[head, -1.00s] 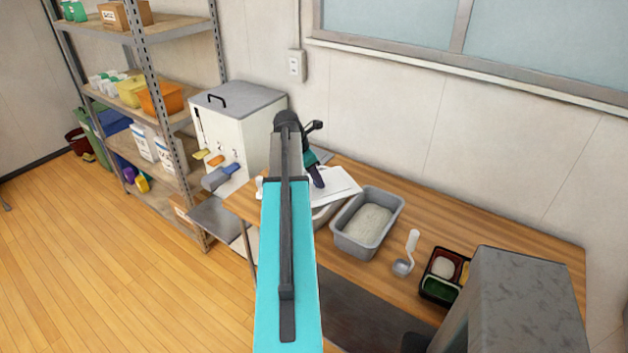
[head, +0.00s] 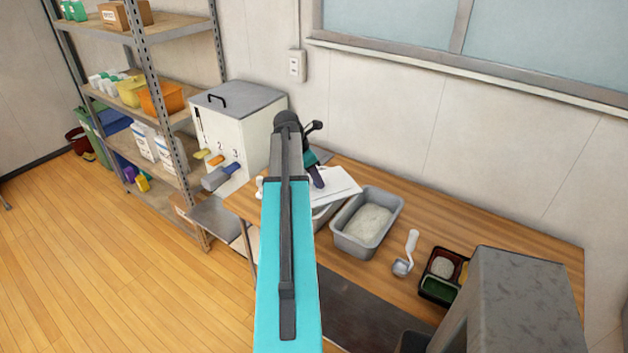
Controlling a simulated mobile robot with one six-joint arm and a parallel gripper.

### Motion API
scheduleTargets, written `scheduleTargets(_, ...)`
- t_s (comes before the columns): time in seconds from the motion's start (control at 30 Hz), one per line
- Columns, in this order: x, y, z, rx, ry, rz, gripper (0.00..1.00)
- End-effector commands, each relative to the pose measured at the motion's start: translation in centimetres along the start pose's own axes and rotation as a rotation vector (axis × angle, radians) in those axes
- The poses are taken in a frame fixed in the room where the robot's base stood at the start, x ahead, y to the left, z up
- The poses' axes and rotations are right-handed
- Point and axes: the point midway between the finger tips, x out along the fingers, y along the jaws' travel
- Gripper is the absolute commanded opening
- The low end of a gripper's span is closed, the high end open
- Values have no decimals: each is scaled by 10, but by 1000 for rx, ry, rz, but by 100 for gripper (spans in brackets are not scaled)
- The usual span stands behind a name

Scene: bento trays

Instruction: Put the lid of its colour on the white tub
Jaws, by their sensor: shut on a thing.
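A flat white lid (head: 341,187) is at the left part of the wooden table, beside the rice pan. My gripper (head: 317,181) is shut on the lid, with its dark finger at the lid's left part. Under the lid's front edge, a pale tub (head: 324,214) shows in part. The lid and my arm hide most of this tub, so I cannot tell whether the lid touches its rim or is seated level.
A grey pan of rice (head: 344,242) stands just right of the lid. A scoop (head: 404,266) and a black bento tray (head: 424,291) lie further right. A white dispenser (head: 265,133) with coloured levers stands at the left, near a metal shelf (head: 181,68). The table's back right is clear.

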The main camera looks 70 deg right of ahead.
Motion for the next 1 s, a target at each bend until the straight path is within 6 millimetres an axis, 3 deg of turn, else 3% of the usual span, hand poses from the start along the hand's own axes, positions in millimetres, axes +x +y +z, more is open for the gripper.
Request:
scheduleTargets(0.23, 0, 0, 0, 0, 0, 0, 3)
scheduleTargets(0.27, 0, 0, 0, 0, 0, 0, 29)
scheduleTargets(0.37, 0, 0, 0, 0, 0, 0, 46)
scheduleTargets(0.57, 0, 0, 0, 0, 0, 0, 47)
scheduleTargets(0.7, 0, 0, 0, 0, 0, 0, 66)
scheduleTargets(1.0, 0, 0, 0, 0, 0, 0, 66)
